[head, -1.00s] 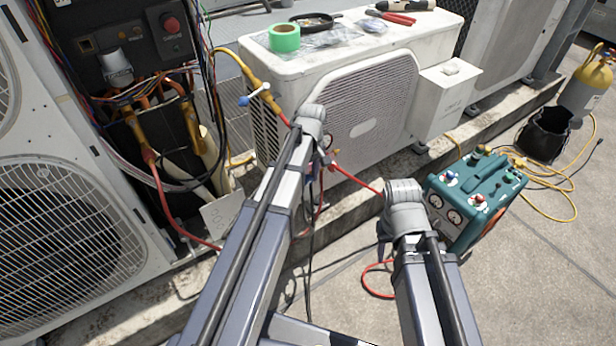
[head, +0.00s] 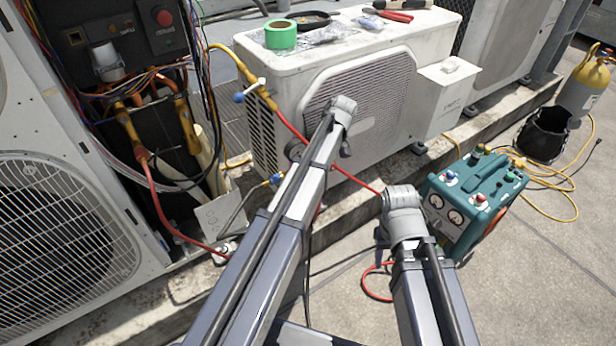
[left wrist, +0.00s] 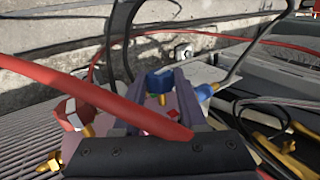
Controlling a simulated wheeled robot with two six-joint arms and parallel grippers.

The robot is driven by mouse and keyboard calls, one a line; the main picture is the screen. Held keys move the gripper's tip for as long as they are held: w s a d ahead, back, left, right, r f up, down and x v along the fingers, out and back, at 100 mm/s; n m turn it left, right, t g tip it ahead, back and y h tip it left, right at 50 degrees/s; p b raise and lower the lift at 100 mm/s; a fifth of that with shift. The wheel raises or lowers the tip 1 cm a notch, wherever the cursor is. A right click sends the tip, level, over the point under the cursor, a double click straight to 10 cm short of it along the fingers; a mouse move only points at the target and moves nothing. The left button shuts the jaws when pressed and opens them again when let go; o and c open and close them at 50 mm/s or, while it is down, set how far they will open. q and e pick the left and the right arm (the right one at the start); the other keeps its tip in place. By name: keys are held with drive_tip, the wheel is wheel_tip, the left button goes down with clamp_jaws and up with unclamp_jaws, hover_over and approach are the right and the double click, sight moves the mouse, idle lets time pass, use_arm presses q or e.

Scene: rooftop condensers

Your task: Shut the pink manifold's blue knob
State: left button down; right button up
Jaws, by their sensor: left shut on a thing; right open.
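In the left wrist view, the blue knob (left wrist: 160,80) sits between the fingertips of my left gripper (left wrist: 161,74), which is shut on it. The pink manifold (left wrist: 168,113) shows only in part below the knob; my fingers and a red hose cover much of it. A red knob (left wrist: 70,112) stands left of my fingers, and a blue hose fitting (left wrist: 210,90) is to their right. In the head view, my left arm hides the left gripper and most of the manifold; the blue fitting (head: 276,179) shows beside it. My right gripper (head: 382,238) is open, mostly hidden behind its wrist.
A red hose (left wrist: 100,96) crosses close in front of my left fingers. A white condenser (head: 400,80) with green tape (head: 281,35) on top stands behind. A teal machine (head: 470,195) stands right of my right wrist. Open wiring and pipes are at left.

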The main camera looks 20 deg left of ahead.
idle(0.3)
use_arm(q)
drive_tip(key=shift+c, duration=2.3)
unclamp_jaws()
drive_tip(key=shift+r, duration=0.1)
drive_tip(key=p+v, duration=0.6)
drive_tip(key=v, duration=0.1)
drive_tip(key=shift+w+r+p, duration=0.15)
drive_tip(key=shift+r+p, duration=0.1)
drive_tip(key=shift+p, duration=0.15)
drive_tip(key=shift+d, duration=0.15)
